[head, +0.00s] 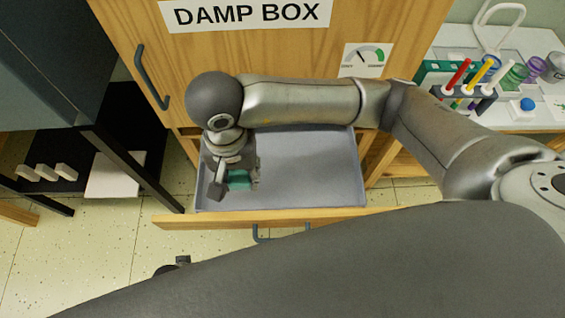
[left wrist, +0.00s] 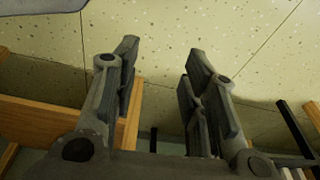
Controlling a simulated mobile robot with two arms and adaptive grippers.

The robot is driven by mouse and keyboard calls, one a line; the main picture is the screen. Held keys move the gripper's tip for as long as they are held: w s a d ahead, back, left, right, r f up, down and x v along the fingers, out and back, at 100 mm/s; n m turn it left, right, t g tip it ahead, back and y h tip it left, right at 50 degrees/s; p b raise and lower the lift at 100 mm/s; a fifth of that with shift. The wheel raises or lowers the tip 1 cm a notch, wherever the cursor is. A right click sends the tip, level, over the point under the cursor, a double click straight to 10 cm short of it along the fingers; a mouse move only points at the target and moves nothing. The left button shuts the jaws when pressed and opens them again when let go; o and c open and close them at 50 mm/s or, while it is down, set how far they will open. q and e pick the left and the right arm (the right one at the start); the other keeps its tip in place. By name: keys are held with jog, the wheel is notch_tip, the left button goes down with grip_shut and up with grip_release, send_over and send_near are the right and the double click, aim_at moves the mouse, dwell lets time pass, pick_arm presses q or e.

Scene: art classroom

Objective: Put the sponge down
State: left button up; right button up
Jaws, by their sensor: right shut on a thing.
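The sponge (head: 239,178) is a small teal block in the head view, partly hidden by the fingers. My right gripper (head: 229,184) is shut on it, pointing down over the left part of the open drawer (head: 315,177). The drawer is a shallow grey tray with a wooden front, under the cabinet marked DAMP BOX. I cannot tell whether the sponge touches the drawer bottom. My left gripper (left wrist: 162,90) is open and empty in the left wrist view, over the speckled floor.
The drawer's right side is bare. A damp box door with a dark handle (head: 152,77) is above. A dark shelf at left holds several small white blocks and a white slab (head: 113,174). At right, a white table carries a rack of coloured tubes (head: 464,92) and jars.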

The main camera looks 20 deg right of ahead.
jog(key=w+d+f, duration=0.3)
jog(key=d+f, duration=0.1)
jog(key=d, duration=0.4)
send_over(291, 171)
jog(key=a, duration=0.1)
jog(key=f, duration=0.4)
jog(key=shift+s+f, duration=0.2)
jog(key=shift+w+d+f, duration=0.1)
jog(key=shift+d+f, duration=0.2)
jog(key=shift+f, duration=0.05)
jog(key=f, duration=0.3)
jog(key=shift+d+f+b, duration=0.2)
jog(key=shift+b, duration=0.2)
jog(key=shift+w+f, duration=0.1)
pick_arm(q)
jog(key=r, duration=0.1)
jog(key=w+r, duration=0.1)
jog(key=r, duration=0.1)
jog(key=shift+w+d, duration=0.1)
jog(key=shift+w, duration=0.15)
jog(key=shift+s, duration=0.1)
jog(key=shift+s, duration=0.1)
pick_arm(e)
jog(key=shift+f, duration=0.1)
